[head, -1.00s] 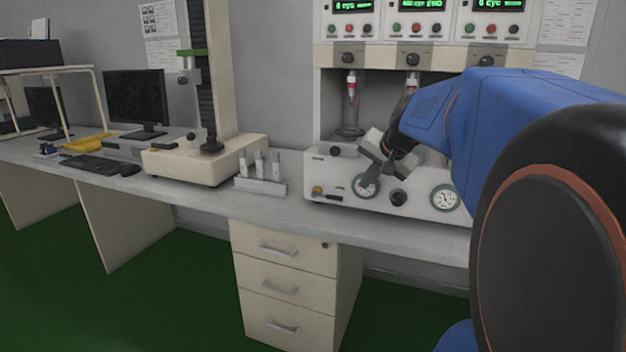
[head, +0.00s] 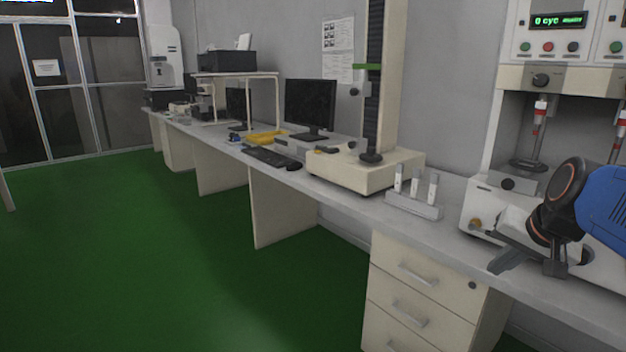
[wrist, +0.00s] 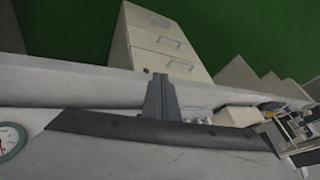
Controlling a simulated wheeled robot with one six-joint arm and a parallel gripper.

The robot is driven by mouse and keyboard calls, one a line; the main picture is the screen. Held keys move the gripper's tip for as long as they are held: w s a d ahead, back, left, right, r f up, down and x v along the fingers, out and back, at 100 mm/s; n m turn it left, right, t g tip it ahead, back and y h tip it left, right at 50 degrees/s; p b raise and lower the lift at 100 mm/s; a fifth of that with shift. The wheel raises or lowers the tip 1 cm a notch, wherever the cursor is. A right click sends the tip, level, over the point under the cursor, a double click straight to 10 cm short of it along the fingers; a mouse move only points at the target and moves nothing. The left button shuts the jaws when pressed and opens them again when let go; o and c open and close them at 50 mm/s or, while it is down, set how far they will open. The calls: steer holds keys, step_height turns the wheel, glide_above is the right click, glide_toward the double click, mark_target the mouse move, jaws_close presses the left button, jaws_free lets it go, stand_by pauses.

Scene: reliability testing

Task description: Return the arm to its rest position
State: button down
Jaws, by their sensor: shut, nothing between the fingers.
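My gripper (head: 507,259) shows at the right of the head view, in front of the white test machine and above the bench's front edge. Its grey fingers point down and to the left. They are together and hold nothing. My blue arm reaches in from the right edge. In the wrist view the shut fingers (wrist: 163,98) stand out over the bench edge, with the drawer unit beyond them.
The white multi-station machine (head: 483,207) stands close behind my gripper. A rack of white vials (head: 414,207) and a column tester (head: 345,178) stand left of it on the bench. Drawers (head: 425,290) are below. The green floor (head: 150,250) at the left is clear.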

steer(key=s+a+f+n+g, duration=0.1)
steer(key=s+a+f+n, duration=0.6)
steer(key=s+a+f, duration=0.3)
steer(key=s, duration=0.3)
steer(key=shift+s+f+g, duration=0.15)
steer(key=shift+g, duration=0.15)
